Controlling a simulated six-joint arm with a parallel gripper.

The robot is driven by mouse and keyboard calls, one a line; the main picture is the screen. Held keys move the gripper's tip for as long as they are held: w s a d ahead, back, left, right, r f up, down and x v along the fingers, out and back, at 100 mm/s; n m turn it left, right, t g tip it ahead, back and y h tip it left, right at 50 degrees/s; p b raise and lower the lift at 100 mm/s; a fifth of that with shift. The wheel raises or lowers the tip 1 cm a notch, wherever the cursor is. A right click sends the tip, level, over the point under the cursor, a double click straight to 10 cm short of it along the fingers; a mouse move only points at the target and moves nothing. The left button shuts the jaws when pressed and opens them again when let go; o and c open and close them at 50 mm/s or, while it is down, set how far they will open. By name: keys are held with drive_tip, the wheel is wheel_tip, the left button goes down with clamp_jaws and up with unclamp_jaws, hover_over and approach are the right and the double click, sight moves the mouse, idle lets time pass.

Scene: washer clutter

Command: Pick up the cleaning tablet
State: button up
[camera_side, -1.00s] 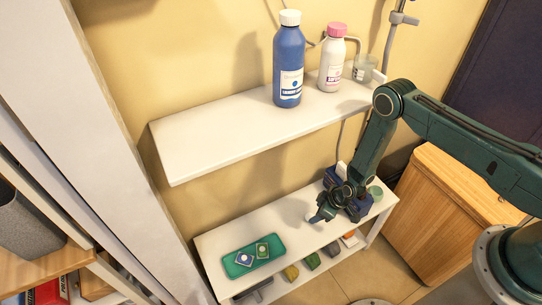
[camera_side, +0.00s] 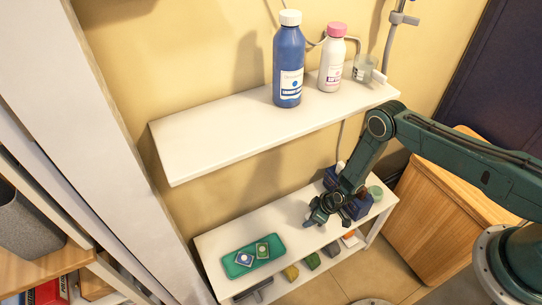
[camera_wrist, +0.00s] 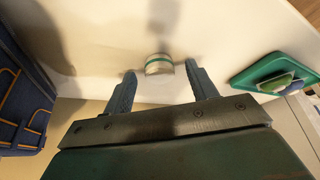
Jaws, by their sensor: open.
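A small round white piece with a green band (camera_wrist: 158,64), which looks like the cleaning tablet, lies on the white lower shelf in the wrist view. It sits between and just beyond the fingertips of my open gripper (camera_wrist: 161,80), with no visible grip on it. In the side view my gripper (camera_side: 326,218) is low over the right part of the lower shelf and hides the piece. A green tray (camera_side: 230,262) at the shelf's left holds a blue-and-white packet (camera_side: 244,259) and a green packet (camera_side: 262,250).
A dark blue basket (camera_side: 358,208) stands close right of my gripper, with a pale green cup (camera_side: 375,193) beside it. The upper shelf (camera_side: 210,140) overhangs behind, bearing a blue bottle (camera_side: 288,65) and a white bottle (camera_side: 331,65). The shelf between tray and gripper is clear.

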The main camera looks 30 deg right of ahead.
drive_tip(key=shift+c, duration=0.4)
drive_tip(key=c, duration=1)
drive_tip(key=shift+r, duration=0.1)
drive_tip(key=shift+r, duration=4.9)
drive_tip(key=shift+a, duration=0.1)
